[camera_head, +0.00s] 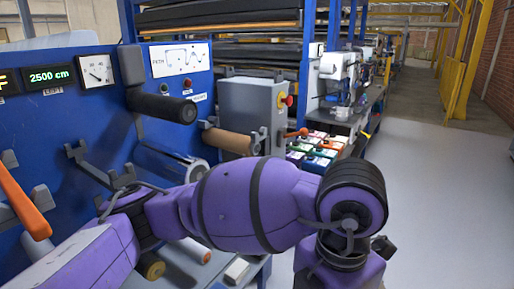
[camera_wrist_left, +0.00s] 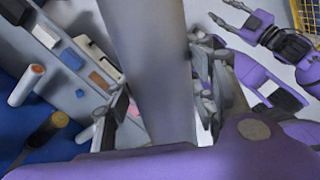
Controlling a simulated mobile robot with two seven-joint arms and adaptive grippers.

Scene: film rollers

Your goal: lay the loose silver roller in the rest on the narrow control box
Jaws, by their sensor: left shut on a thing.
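In the left wrist view my left gripper (camera_wrist_left: 160,98) is shut on the silver roller (camera_wrist_left: 150,45), a thick grey cylinder running up between its fingers. In the head view a purple arm covers the lower middle, and the gripped part is not clear. The narrow grey control box (camera_head: 243,103) stands behind the arm, with a red button on its side. A brown roller (camera_head: 228,140) appears to lie across grey brackets at its front. My right gripper (camera_wrist_left: 228,13) shows at the top right of the left wrist view, fingers apart and empty.
A blue panel (camera_head: 60,105) at left carries a black roller (camera_head: 160,106), an empty grey bracket (camera_head: 76,151) and an orange bar (camera_head: 24,208). A silvery cylinder end (camera_head: 197,171) shows behind the arm. Rollers with ochre and orange ends lie low. Floor (camera_head: 430,170) at right is clear.

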